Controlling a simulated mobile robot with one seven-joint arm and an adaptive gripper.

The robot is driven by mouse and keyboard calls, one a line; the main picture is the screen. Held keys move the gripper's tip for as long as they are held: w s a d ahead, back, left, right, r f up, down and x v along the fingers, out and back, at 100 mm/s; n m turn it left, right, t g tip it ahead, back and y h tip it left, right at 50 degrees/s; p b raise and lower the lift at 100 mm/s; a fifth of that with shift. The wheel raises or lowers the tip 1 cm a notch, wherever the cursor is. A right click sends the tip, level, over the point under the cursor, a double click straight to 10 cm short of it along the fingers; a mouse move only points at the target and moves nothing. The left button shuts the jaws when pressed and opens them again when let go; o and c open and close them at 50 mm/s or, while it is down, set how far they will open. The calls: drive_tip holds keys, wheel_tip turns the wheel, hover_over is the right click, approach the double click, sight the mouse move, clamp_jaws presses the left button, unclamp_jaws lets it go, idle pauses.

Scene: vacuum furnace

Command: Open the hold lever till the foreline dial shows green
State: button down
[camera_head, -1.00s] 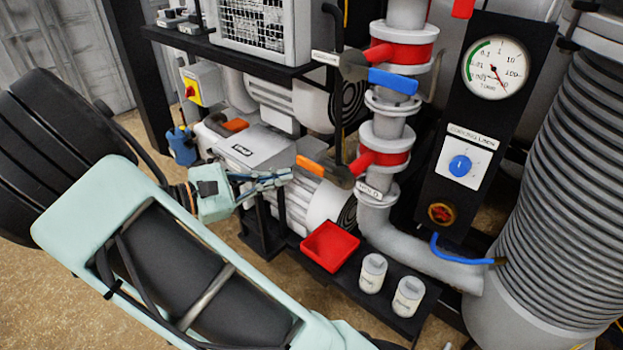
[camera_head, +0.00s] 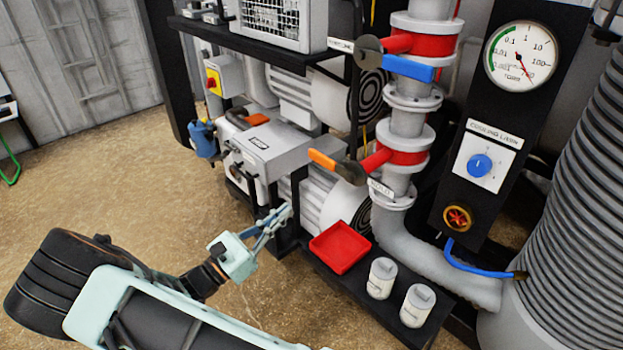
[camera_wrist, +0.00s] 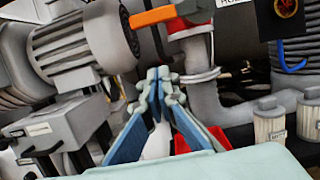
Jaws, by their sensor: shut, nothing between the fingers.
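The hold lever is the orange-ended handle (camera_head: 322,159) on the lower red valve (camera_head: 405,157), above a HOLD label (camera_head: 381,188). It points left, away from the pipe. In the wrist view the orange handle (camera_wrist: 158,16) lies across the top, ahead of the fingertips. The round dial (camera_head: 520,57) on the black panel has a green arc at its left; its needle points to the lower right, outside the green. My gripper (camera_head: 286,212) is shut and empty, below and left of the handle, apart from it. Its closed fingers (camera_wrist: 158,76) also show in the wrist view.
A blue-handled lever (camera_head: 408,67) sits on the upper red valve. The grey pump (camera_head: 268,147), a red tray (camera_head: 341,247) and two white canisters (camera_head: 382,278) are near my gripper. A cooling knob (camera_head: 479,166) is under the dial. Open floor lies at left.

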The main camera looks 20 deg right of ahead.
sight(331, 165)
drive_tip(key=w+d+r+b, duration=0.1)
drive_tip(key=w+d+r, duration=0.2)
drive_tip(key=d+r, duration=0.3)
drive_tip(key=shift+s+x, duration=0.25)
drive_tip(key=shift+x, duration=1.35)
